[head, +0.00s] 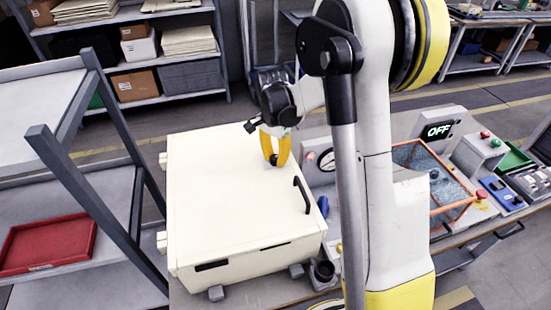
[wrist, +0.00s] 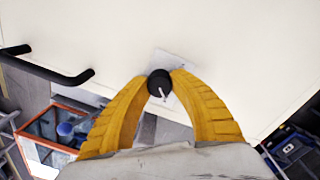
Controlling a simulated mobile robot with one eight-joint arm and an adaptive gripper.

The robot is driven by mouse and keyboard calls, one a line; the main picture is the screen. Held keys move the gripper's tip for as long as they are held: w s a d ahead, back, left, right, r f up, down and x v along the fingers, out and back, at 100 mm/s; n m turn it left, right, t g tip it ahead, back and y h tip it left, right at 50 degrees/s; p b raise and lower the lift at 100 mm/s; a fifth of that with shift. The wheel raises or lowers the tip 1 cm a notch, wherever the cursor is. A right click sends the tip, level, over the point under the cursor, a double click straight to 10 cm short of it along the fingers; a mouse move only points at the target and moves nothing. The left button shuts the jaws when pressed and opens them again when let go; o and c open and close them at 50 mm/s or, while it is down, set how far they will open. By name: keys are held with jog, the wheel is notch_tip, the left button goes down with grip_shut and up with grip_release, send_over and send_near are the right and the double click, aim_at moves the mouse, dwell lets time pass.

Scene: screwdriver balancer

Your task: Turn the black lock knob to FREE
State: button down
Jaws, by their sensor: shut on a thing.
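The black lock knob (wrist: 159,84) is round with a white pointer line and sits on a pale plate (wrist: 183,63) on the cream cabinet. Any lettering on the plate is too small to read. My gripper (wrist: 160,79) has its yellow fingers shut on the knob, one on each side. In the head view my gripper (head: 273,158) reaches down to the top of the cream cabinet (head: 220,215), near its right side. The dark knob (head: 274,160) shows small between the fingertips there.
A black bar handle (head: 302,195) stands up from the cabinet near my gripper; it also shows in the wrist view (wrist: 45,70). An orange-framed clear box (head: 432,180), a gauge (head: 327,160) and control boxes are on the bench to the right. A shelf cart (head: 75,180) stands at the left.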

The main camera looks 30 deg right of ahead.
aim_at(274, 156)
dwell(0.3)
jog(key=c, duration=1.1)
grip_release()
jog(key=r, duration=1.2)
jog(key=shift+w+a, duration=0.1)
jog(key=shift+w, duration=0.2)
jog(key=s+a+f+n+t+b, duration=0.1)
jog(key=s+a+n+t+b, duration=0.1)
jog(key=s, duration=0.4)
jog(key=s+a+f+n+t+b, duration=0.2)
jog(key=s+a+n+t+b, duration=0.1)
jog(key=s+a+n, duration=0.2)
jog(key=s+a+f+n+t+b, duration=0.1)
jog(key=s+a+n, duration=0.3)
jog(key=s, duration=0.5)
jog(key=shift+s+f+n+t+b, duration=0.1)
jog(key=shift+f+n+t+b, duration=0.1)
jog(key=shift+n+t+b, duration=0.35)
jog(key=shift+s+f+n+t+b, duration=0.15)
jog(key=shift+n+t+b, duration=0.2)
jog(key=shift+n, duration=0.4)
